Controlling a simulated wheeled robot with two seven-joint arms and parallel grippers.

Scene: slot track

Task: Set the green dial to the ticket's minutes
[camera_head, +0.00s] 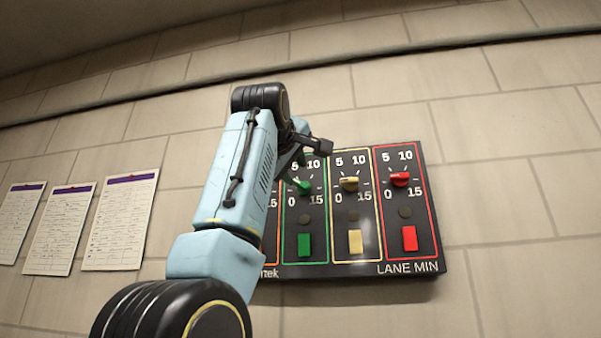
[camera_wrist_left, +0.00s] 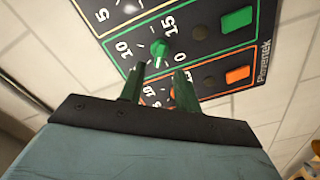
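The green dial (camera_head: 303,187) is a small knob inside the green-outlined column of the black wall panel, among the marks 0, 5, 10 and 15. In the left wrist view the green dial (camera_wrist_left: 160,48) sits just beyond the fingertips. My left gripper (camera_head: 302,160) is close in front of the panel at this column. The left wrist view shows its two fingers (camera_wrist_left: 158,78) apart with nothing between them. I cannot tell where the dial points. Three papers with purple headers, such as the right one (camera_head: 122,222), hang on the wall; their writing is too small to read.
The panel (camera_head: 330,267) also has a yellow dial (camera_head: 349,184), a red dial (camera_head: 400,179) and an orange column partly hidden by my left arm. Coloured buttons, such as the green one (camera_head: 304,245), sit below the dials. The wall right of the panel is bare.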

